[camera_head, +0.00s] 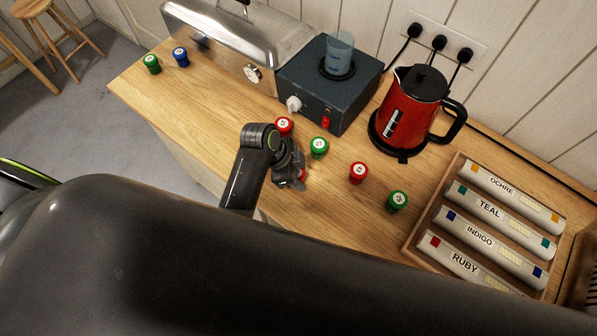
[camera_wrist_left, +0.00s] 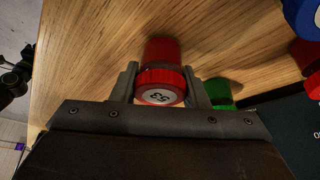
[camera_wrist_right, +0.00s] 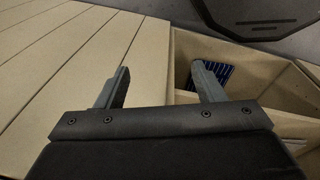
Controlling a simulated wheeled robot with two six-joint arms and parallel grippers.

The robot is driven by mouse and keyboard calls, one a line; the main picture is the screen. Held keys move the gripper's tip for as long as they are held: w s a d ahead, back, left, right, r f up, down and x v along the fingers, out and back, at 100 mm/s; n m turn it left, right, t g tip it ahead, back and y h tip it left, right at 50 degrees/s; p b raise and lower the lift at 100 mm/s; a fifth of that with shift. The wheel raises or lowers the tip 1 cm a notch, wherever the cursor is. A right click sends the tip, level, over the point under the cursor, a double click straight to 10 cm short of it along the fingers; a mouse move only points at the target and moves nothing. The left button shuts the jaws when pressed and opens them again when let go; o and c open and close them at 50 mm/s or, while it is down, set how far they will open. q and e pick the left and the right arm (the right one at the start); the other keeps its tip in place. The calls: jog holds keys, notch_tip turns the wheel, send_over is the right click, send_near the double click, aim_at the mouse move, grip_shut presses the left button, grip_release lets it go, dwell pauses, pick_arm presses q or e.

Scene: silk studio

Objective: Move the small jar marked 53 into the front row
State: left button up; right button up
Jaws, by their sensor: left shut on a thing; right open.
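The small red jar marked 53 (camera_wrist_left: 160,92) shows in the left wrist view, with its numbered white lid facing the camera. My left gripper (camera_wrist_left: 162,88) is shut on it, one finger on each side. In the head view this gripper (camera_head: 298,180) hangs over the front part of the wooden counter and hides most of the jar; only a bit of red shows. Whether the jar touches the counter I cannot tell. Behind it stand a red jar (camera_head: 284,125), a green jar (camera_head: 319,147), another red jar (camera_head: 358,171) and another green jar (camera_head: 397,200) in a slanting row. My right gripper (camera_wrist_right: 160,88) is open and empty.
A dark box with a glass (camera_head: 340,54) and a red kettle (camera_head: 409,105) stand behind the row. A rack of labelled tubes (camera_head: 410,243) is at right. A green jar (camera_head: 152,64) and blue jar (camera_head: 181,57) stand far left. Counter between them and my gripper is clear.

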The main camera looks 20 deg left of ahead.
pick_arm(q)
jog(key=shift+f, duration=0.1)
jog(key=o, duration=1)
pick_arm(e)
jog(key=shift+s, duration=0.35)
jog(key=shift+d, duration=0.1)
pick_arm(q)
jog(key=b+v, duration=0.1)
jog(key=v, duration=1.1)
jog(key=shift+b, duration=0.35)
pick_arm(e)
jog(key=shift+f, duration=0.8)
pick_arm(q)
jog(key=shift+s, duration=0.15)
